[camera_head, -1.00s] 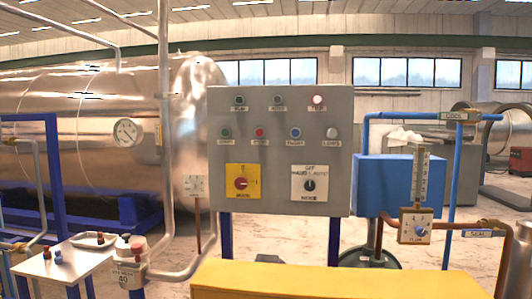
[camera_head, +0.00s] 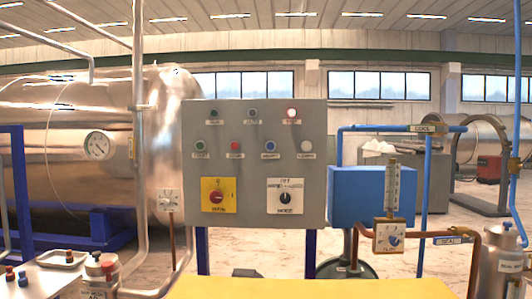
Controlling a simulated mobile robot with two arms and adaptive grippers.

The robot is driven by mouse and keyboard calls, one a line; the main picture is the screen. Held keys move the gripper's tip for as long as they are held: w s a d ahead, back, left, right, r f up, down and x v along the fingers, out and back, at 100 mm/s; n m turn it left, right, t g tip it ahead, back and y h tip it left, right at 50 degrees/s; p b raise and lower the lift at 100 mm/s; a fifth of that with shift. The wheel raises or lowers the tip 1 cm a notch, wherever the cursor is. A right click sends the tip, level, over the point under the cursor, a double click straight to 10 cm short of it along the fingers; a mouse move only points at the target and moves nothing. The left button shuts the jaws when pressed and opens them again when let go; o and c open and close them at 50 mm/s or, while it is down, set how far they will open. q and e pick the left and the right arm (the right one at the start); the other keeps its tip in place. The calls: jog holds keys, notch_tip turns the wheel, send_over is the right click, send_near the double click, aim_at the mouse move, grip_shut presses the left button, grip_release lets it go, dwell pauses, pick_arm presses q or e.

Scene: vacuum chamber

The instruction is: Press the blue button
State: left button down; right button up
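The blue button (camera_head: 270,145) is on the grey control panel (camera_head: 313,212), in the middle row, with a small label under it. A red button (camera_head: 235,145) and a green button (camera_head: 199,145) are to its left, and a pale button (camera_head: 306,145) is to its right. The top row has two dark lamps and one lit reddish-white lamp (camera_head: 292,113). Below are a red rotary switch on a yellow plate (camera_head: 216,194) and a black selector on a white plate (camera_head: 285,196). Neither of my grippers is in view.
A yellow surface (camera_head: 310,288) lies low in front of the panel. A large steel tank (camera_head: 60,130) stands at left, beside a white table (camera_head: 45,280) with small items. Blue and copper pipes with a flow gauge (camera_head: 389,235) stand at right.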

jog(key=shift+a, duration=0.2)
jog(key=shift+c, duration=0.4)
